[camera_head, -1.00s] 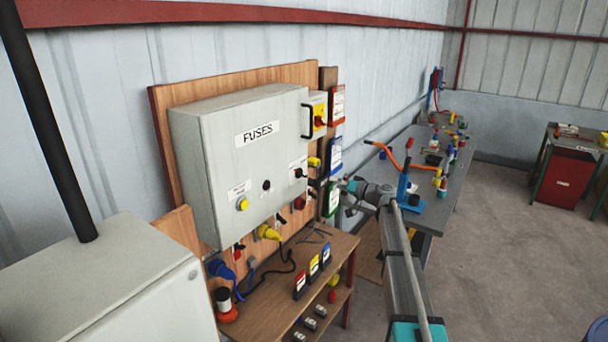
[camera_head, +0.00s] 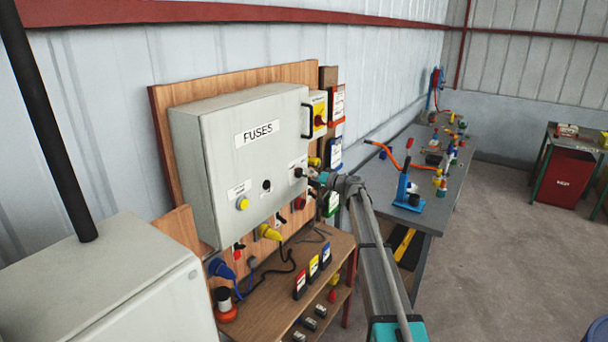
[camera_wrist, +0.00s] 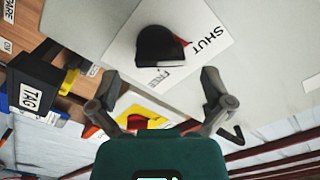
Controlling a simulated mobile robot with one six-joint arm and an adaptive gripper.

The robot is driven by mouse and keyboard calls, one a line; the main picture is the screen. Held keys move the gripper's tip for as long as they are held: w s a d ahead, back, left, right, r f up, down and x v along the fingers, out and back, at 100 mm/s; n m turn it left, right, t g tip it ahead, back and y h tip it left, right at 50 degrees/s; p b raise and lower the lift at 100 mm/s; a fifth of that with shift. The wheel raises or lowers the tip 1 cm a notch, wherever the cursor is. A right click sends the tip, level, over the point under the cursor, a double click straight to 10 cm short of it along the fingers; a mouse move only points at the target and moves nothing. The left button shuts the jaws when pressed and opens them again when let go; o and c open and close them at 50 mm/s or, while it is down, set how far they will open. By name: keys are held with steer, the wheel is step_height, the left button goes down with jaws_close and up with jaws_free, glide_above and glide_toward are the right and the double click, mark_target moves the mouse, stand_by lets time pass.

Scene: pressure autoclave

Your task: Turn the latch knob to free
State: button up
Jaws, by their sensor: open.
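The latch knob (camera_wrist: 160,45) is black and sits on a white label (camera_wrist: 212,42) on the grey fuse box (camera_head: 225,150). The label reads SHUT on one side and FREE beside the knob, with a bit of red showing at the knob's edge. In the head view the knob (camera_head: 298,172) is small on the right of the box front. My gripper (camera_wrist: 160,82) is open, its two fingers spread either side below the knob in the wrist view, with nothing between the tips. In the head view my gripper (camera_head: 310,175) is close to the knob; contact is not clear.
A black handle (camera_head: 307,120) is on the box's right edge, beside a yellow and red switch (camera_head: 320,115). A yellow button (camera_head: 242,204) is further left. Coloured plugs and cables hang below, above a wooden shelf (camera_head: 265,308). A workbench (camera_head: 440,205) stands behind my arm.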

steer(key=shift+x, duration=1.3)
steer(key=shift+c, duration=0.3)
steer(key=c, duration=1.1)
